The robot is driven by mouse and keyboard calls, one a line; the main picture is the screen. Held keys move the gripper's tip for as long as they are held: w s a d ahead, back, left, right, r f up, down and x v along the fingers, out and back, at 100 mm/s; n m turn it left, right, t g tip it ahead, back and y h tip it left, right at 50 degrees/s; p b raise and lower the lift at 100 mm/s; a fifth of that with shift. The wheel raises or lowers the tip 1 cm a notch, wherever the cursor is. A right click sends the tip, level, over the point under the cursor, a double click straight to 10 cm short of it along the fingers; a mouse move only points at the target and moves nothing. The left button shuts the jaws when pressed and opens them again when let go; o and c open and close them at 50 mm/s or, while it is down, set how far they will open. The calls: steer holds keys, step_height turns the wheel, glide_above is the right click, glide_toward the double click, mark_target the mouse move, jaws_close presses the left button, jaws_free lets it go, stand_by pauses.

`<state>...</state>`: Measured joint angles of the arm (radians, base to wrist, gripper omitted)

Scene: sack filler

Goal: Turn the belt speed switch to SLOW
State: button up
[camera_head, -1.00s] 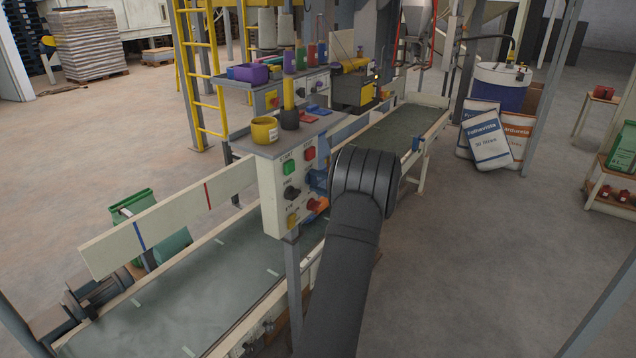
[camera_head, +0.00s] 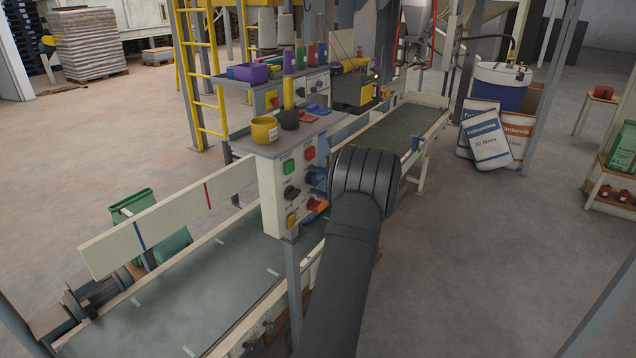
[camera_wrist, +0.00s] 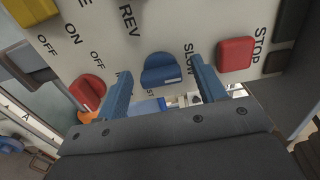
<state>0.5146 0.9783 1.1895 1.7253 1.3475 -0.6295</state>
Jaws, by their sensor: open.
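The blue switch knob (camera_wrist: 160,70) sits on the pale control panel (camera_wrist: 140,45) in the wrist view. SLOW is printed to its right, and a partly hidden label ending in ST is below it. A white mark shows on its lower right part. My gripper (camera_wrist: 163,76) is open, with one blue finger left of the knob and the other right of it. Both fingers look apart from the knob, though depth is hard to judge. In the head view my arm's dark wrist hides part of the panel's right side (camera_head: 272,205).
A red STOP button (camera_wrist: 236,53) is right of the right finger. A red knob (camera_wrist: 88,88) with ON and OFF labels is left of the left finger. A green START button (camera_head: 289,167) is on the same panel. The conveyor belt (camera_head: 215,285) runs beneath.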

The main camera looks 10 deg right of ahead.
steer(key=shift+s+d, duration=0.1)
steer(key=v, duration=1.7)
steer(key=shift+r, duration=0.1)
steer(key=x, duration=1.7)
